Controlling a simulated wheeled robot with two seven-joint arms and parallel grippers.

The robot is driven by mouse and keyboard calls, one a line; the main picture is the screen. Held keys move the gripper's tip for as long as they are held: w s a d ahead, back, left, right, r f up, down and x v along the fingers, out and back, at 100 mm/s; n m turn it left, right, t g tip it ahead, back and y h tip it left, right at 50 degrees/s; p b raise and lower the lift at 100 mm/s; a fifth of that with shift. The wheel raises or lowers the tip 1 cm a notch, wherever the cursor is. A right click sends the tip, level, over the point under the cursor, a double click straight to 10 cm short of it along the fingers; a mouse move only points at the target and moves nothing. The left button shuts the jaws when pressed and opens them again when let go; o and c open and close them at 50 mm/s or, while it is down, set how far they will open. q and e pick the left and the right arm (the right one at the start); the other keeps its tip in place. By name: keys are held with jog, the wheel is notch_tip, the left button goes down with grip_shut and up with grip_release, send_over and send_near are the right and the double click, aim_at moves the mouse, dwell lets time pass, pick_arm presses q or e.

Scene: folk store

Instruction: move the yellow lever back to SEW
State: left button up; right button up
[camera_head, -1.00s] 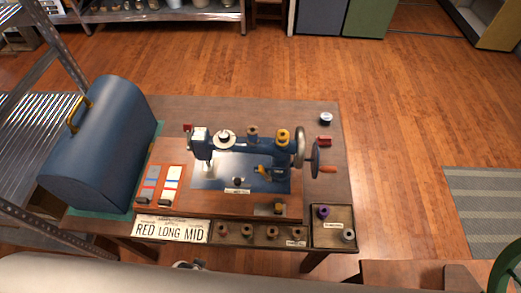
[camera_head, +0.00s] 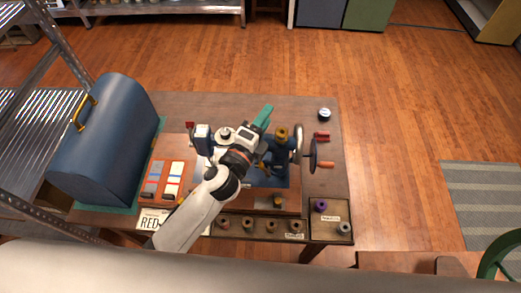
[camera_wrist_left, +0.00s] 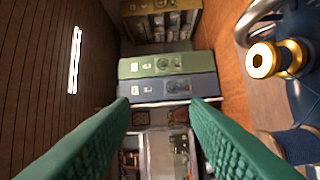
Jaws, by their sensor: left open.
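The blue hand-crank sewing machine (camera_head: 282,171) stands on its wooden base on the table, partly hidden behind my left arm. A small yellow part that looks like the lever (camera_head: 262,167) shows on its front, close to my arm; its setting is too small to read. My left gripper (camera_head: 264,117), with green fingers, is above and behind the machine's arm. In the left wrist view its fingers (camera_wrist_left: 165,102) are wide apart with nothing between them. A gold-rimmed knob or spool (camera_wrist_left: 263,60) shows to the right of the fingers there. My right gripper is not in view.
A blue domed case (camera_head: 105,140) stands at the table's left. A partly covered plate reading RED (camera_head: 149,220) and a tray of spools (camera_head: 333,236) lie along the front. The hand crank (camera_head: 312,155) sticks out at the machine's right. The table's back right is mostly bare.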

pick_arm(q)
jog(key=s+d+r+m+g+h, duration=0.25)
jog(key=d+m+h, duration=0.25)
jog(key=m, duration=0.3)
jog(key=s+d+r+m+g+h, duration=0.1)
jog(key=d+r+m+g+h, duration=0.25)
jog(key=d+m, duration=0.3)
jog(key=s+d+m+g+h, duration=0.3)
jog(key=s+d+m+g, duration=0.15)
jog(key=m, duration=0.55)
jog(key=m+g+y+p, duration=0.1)
jog(key=m+g+y, duration=0.4)
jog(key=m+y, duration=1.6)
send_near(261, 166)
jog(key=a+m+h, duration=0.2)
jog(key=shift+w+f+b, duration=0.2)
jog(key=shift+f+b, duration=0.5)
jog(key=shift+f, duration=0.65)
jog(key=shift+w+f+b, duration=0.15)
jog(key=shift+f+b, duration=0.55)
jog(key=shift+f, duration=0.65)
jog(key=shift+w+f+b, duration=0.2)
jog(key=shift+f+b, duration=0.5)
jog(key=shift+f, duration=0.65)
jog(key=shift+r, duration=0.15)
jog(key=shift+f+b, duration=0.4)
jog(key=shift+b, duration=0.15)
